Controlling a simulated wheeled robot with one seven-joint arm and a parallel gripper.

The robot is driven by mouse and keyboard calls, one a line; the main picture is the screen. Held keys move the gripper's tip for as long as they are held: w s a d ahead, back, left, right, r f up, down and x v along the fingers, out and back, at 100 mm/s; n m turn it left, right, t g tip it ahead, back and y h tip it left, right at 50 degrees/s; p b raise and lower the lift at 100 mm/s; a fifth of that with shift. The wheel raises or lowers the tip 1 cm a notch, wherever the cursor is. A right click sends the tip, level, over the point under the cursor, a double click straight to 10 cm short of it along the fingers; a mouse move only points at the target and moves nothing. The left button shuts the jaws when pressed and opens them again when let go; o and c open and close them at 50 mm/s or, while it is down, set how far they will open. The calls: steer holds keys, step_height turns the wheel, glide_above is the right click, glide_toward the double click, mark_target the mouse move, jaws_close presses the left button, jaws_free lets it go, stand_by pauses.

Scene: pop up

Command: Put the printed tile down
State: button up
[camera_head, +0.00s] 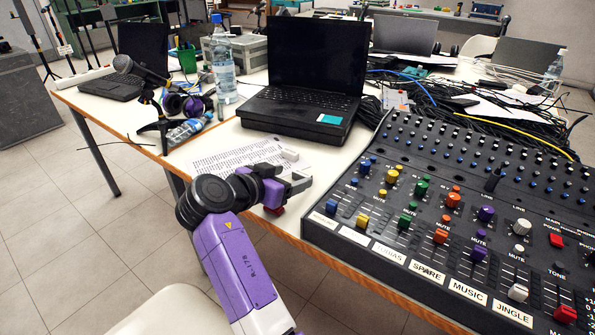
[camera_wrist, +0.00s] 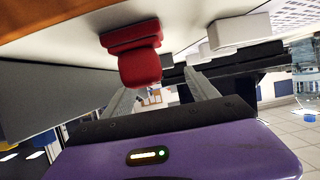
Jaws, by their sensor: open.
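My gripper (camera_head: 294,182) is open at the front edge of the white table, with nothing clearly held. A small red piece (camera_head: 273,210) shows just below it. In the wrist view the stepped red piece (camera_wrist: 140,66) appears against the table edge, near the tip of the left finger; I cannot tell whether they touch. A small white block (camera_head: 290,154) lies just beyond the fingers, by the printed sheet (camera_head: 235,158); the block also shows in the wrist view (camera_wrist: 240,30). No printed face is visible on either piece, so I cannot tell which is the printed tile.
A black laptop (camera_head: 305,85) stands behind the sheet. A large mixing console (camera_head: 450,215) fills the table to the right. A water bottle (camera_head: 223,65), a microphone (camera_head: 140,70) and purple headphones (camera_head: 190,104) are to the left. Cables crowd the back right.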

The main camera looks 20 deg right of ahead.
steer(key=p+v, duration=0.1)
steer(key=v, duration=0.7)
steer(key=shift+d+r, duration=0.1)
steer(key=shift+d, duration=0.05)
